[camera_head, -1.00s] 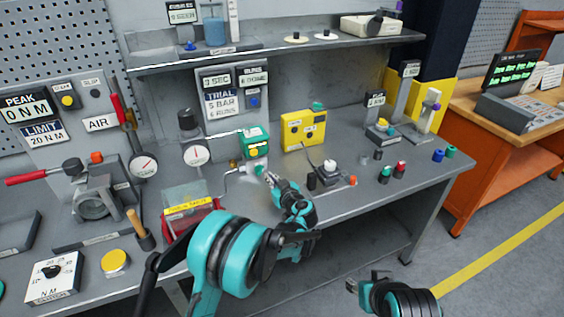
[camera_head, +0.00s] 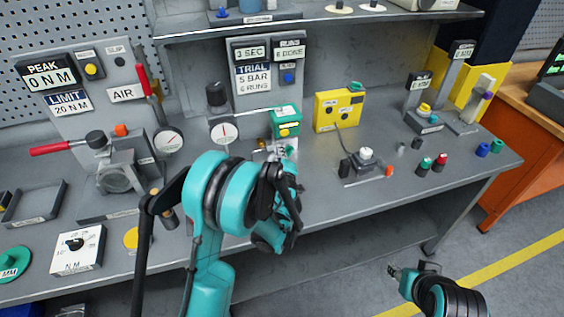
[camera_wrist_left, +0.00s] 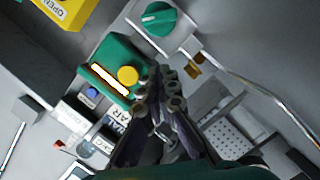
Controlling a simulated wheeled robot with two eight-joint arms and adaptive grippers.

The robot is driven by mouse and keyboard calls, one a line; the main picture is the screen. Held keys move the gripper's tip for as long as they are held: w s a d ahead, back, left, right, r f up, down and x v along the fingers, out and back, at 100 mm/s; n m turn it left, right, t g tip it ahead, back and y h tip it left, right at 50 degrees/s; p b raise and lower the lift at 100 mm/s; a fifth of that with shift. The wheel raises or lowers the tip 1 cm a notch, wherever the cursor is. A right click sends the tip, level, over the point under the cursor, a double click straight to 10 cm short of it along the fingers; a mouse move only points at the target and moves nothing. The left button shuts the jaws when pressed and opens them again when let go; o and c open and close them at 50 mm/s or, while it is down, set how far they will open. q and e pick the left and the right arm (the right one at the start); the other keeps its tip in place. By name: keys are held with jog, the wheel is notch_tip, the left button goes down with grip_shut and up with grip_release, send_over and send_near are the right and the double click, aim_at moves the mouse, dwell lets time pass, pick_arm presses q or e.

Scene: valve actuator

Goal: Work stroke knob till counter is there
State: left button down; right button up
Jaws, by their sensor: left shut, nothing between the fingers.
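The counter display (camera_head: 289,51), marked RUNS, stands on the grey panel at the back; its small digit is hard to read. A green box (camera_head: 285,114) with a yellow knob (camera_head: 288,131) stands in front of it. In the left wrist view, the yellow knob (camera_wrist_left: 128,76) sits just beyond my left fingertips, and a teal knob (camera_wrist_left: 156,18) sits on a plate above. I cannot tell which knob is the stroke knob. My left gripper (camera_wrist_left: 160,98) is shut and empty, close to the green box; contact is unclear. My right gripper (camera_head: 395,272) is small, its jaws unclear.
A yellow box (camera_head: 338,110) stands right of the green box. A dial gauge (camera_head: 223,130) stands to its left. A small plate with a white knob (camera_head: 365,154) lies to the right. A shelf (camera_head: 330,19) overhangs the back.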

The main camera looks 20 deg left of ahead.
aim_at(288, 152)
pick_arm(q)
jog(key=shift+w+d+f+b, duration=0.4)
jog(key=shift+w+f, duration=0.15)
jog(key=shift+w, duration=0.1)
jog(key=shift+w+d+f+b, duration=0.25)
jog(key=shift+w+d+f, duration=0.15)
jog(key=shift+w+f, duration=0.15)
jog(key=shift+w+d+f, duration=0.15)
jog(key=shift+w+d, duration=0.1)
jog(key=shift+d, duration=0.05)
